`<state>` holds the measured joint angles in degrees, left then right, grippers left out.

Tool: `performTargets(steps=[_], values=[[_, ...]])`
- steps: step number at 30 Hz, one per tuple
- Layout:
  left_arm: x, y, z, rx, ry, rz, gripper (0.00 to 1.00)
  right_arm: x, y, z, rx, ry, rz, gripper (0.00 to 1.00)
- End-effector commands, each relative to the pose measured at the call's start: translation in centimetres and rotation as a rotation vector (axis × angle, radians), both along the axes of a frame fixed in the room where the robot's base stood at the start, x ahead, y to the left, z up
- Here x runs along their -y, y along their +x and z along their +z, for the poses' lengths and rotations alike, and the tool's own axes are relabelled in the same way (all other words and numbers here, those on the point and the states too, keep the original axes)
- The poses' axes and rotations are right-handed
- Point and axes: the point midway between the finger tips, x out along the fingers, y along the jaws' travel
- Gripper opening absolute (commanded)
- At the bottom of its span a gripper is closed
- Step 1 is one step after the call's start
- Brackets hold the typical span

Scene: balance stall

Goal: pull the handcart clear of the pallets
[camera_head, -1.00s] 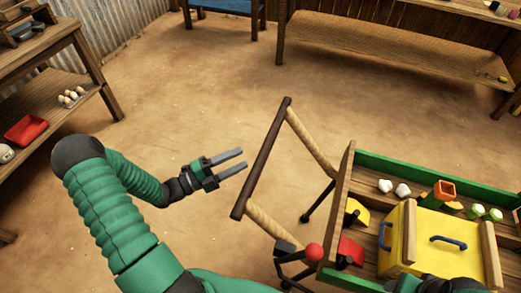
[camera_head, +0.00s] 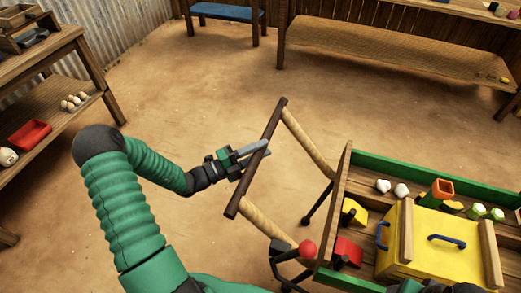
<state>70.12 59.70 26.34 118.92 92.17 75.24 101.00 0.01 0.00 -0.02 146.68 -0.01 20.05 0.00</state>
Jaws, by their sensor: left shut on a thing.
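The handcart (camera_head: 354,169) stands at the lower right, a wooden tray with green side boards. Its handle is a dark brown bar (camera_head: 248,182) on two tan wrapped arms, reaching out to the left. My left gripper (camera_head: 256,153) is at the middle of this bar, shut on it with its grey fingers on either side. A dark part of my right arm shows at the bottom right, but the right gripper's fingers are not visible. No pallets can be made out.
The cart carries a yellow box (camera_head: 433,232) with a blue handle, an orange pot (camera_head: 442,190) and several small blocks. A red ball knob (camera_head: 307,249) stands at its near left corner. Shelves (camera_head: 75,95) stand left, a long bench (camera_head: 400,45) at the back. The sandy floor between is clear.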

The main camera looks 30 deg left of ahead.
Motion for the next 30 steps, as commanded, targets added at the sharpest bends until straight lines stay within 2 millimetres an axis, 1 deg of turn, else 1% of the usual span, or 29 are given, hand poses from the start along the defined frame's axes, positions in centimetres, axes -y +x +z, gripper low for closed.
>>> performTargets(steps=[1,2,3,30], values=[[0.17,-0.06,-0.10,-0.001,-0.002,-0.006,0.04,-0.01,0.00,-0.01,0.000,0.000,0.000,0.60],[0.17,-0.07,-0.11,-0.001,-0.002,-0.006,0.01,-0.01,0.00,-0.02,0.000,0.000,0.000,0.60],[0.16,-0.06,-0.14,-0.001,-0.002,-0.006,0.00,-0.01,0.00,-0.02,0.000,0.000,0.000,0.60],[-0.16,-0.11,-0.49,-0.009,0.003,0.002,0.00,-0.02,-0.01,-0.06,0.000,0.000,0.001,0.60]])
